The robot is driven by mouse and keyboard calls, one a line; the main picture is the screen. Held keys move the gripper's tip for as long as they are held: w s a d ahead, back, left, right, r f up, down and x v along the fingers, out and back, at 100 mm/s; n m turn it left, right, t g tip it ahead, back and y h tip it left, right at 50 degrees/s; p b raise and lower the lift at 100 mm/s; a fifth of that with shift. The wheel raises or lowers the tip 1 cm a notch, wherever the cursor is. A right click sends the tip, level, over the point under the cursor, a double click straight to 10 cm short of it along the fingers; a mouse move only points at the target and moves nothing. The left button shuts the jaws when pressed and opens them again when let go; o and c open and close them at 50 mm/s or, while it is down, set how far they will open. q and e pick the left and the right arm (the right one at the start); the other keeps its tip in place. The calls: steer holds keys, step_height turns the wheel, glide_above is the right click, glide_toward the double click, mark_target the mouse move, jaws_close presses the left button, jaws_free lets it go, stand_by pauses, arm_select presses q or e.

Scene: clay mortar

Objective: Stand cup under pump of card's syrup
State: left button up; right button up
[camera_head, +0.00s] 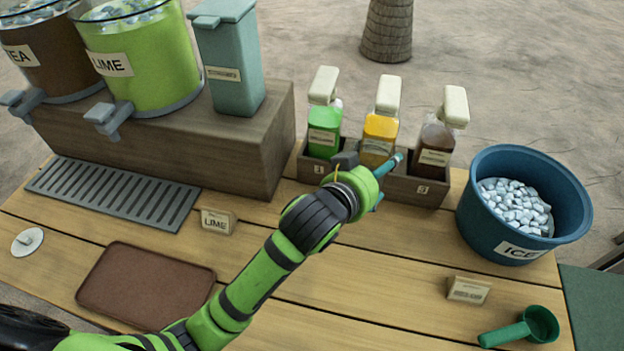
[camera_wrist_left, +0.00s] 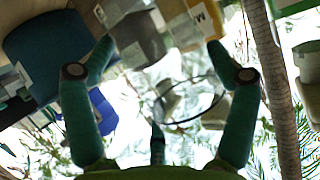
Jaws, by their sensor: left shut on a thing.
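Three pump bottles with cream pump heads stand in a wooden rack: green syrup (camera_head: 323,128), yellow syrup (camera_head: 379,130) and brown syrup (camera_head: 436,140). My left gripper (camera_head: 386,182) is in front of the rack's middle, near the yellow bottle, its teal fingers partly hidden by my wrist. In the left wrist view its fingers (camera_wrist_left: 163,50) are apart, around what looks like a clear cup (camera_wrist_left: 190,122), seen only as a thin dark curved outline. I cannot tell whether the cup touches the table. A LIME card (camera_head: 217,221) and another card (camera_head: 467,290), unreadable, stand on the table. My right gripper is out of view.
A blue ice bucket (camera_head: 478,222) stands right of the rack, with a green scoop (camera_head: 538,325) in front. A brown tray (camera_head: 145,287) and a grey drip grate (camera_head: 115,194) lie left. Drink dispensers (camera_head: 140,65) stand on a wooden block.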

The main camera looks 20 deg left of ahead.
arm_select(q)
steer(key=shift+w+a+f, duration=0.2)
steer(key=shift+a, duration=0.1)
steer(key=shift+w+a+f, duration=0.4)
steer(key=shift+a+f, duration=1.35)
steer(key=shift+w+a+f, duration=0.4)
steer(key=shift+a+f, duration=1.3)
steer(key=shift+a, duration=0.1)
steer(key=shift+w+a+f, duration=0.4)
steer(key=shift+a+f, duration=1.35)
steer(key=shift+f, duration=0.1)
steer(key=o, duration=0.9)
steer(key=v, duration=1.2)
